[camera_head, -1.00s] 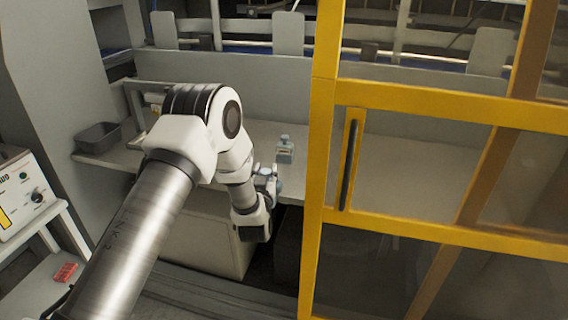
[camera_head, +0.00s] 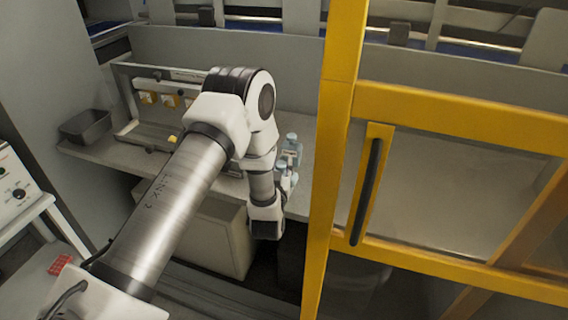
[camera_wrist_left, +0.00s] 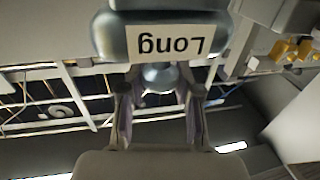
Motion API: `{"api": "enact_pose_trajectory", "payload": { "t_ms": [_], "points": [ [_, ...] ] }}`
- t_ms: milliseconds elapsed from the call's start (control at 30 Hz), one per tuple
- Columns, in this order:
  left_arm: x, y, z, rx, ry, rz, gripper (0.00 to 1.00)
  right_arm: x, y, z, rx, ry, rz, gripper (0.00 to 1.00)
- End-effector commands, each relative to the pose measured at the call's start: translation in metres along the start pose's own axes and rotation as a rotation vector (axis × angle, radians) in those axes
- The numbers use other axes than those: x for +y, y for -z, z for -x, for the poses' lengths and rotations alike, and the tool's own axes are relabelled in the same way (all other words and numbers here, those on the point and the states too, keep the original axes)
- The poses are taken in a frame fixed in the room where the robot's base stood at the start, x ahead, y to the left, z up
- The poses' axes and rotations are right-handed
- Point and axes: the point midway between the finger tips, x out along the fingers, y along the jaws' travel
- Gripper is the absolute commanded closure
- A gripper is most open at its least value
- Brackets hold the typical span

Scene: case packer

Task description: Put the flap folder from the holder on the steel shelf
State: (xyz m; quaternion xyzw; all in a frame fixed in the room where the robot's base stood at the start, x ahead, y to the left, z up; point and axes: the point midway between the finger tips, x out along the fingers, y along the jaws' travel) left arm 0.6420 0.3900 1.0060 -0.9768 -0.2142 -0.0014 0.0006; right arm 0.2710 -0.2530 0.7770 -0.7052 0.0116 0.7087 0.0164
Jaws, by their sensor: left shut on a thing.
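My left gripper (camera_head: 285,181) is at the front edge of the grey worktop, left of the yellow door post. It is shut on the flap folder (camera_head: 291,147), a blue-grey piece with a pale label, held upright above the gripper. In the left wrist view the folder (camera_wrist_left: 110,38) has a label reading "Long", upside down, and the two fingers (camera_wrist_left: 160,95) close on its narrow stem. A grey rack (camera_head: 122,90) with yellow tags stands at the worktop's back left, partly behind my arm; I cannot tell whether it is the holder. I cannot clearly identify the steel shelf. My right gripper is out of view.
The yellow door frame (camera_head: 335,130) with a dark handle (camera_head: 367,190) stands close right of the gripper. A dark grey bin (camera_head: 86,126) sits on the worktop's left end. A control box (camera_head: 18,190) and a red item (camera_head: 59,265) are at far left.

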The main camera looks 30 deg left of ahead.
Motion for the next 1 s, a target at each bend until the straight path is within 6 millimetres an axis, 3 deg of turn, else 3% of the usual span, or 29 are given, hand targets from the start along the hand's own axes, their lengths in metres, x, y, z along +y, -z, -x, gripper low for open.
{"api": "enact_pose_trajectory", "payload": {
  "t_ms": [33, 67, 100, 133, 533, 1000],
  "points": [
    [0.0, 0.001, 0.0, -0.002, 0.0, -0.001, 1.0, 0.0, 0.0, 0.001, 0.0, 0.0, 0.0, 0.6],
    [0.0, 0.0, 0.0, -0.004, 0.0, -0.001, 0.64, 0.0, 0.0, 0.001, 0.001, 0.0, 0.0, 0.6],
    [0.0, -0.001, 0.0, -0.005, 0.0, -0.001, 0.49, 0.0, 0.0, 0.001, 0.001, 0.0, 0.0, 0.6],
    [0.0, -0.001, 0.0, -0.005, 0.0, -0.001, 0.42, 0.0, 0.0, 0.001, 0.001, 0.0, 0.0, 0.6],
    [0.0, -0.003, 0.009, -0.007, -0.001, -0.001, 0.42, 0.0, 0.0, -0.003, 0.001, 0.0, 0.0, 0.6],
    [0.001, -0.003, 0.112, -0.006, -0.003, -0.002, 0.42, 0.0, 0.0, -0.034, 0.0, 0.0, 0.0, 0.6]
  ]
}}
